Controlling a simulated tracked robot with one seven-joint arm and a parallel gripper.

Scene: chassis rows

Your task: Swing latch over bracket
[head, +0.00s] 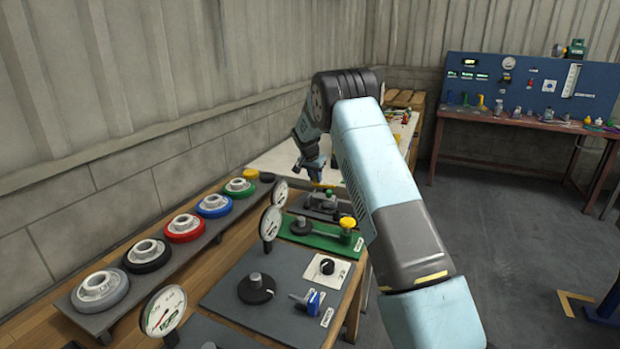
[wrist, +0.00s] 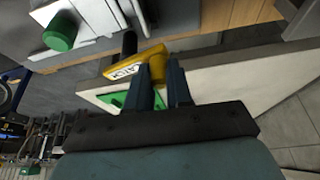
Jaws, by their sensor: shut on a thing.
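The latch is a yellow bar with dark lettering (wrist: 122,66) in the wrist view. My gripper (wrist: 165,72) has its two dark fingers closed on the latch's right end. A dark post (wrist: 130,43) stands at the latch's upper edge. A green patch (wrist: 118,99) on a pale plate shows just below the latch. I cannot tell for sure which part is the bracket. In the head view my gripper (head: 314,178) is small and far off, over the back panels, with a bit of yellow (head: 323,185) under it.
A green knob (wrist: 60,34) is near the latch in the wrist view. Dial gauges (head: 270,223) stand along the panels. A yellow-handled valve on a green panel (head: 310,238) is nearer. Colored flanged wheels (head: 185,227) line the left shelf. Open floor (head: 490,240) lies right.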

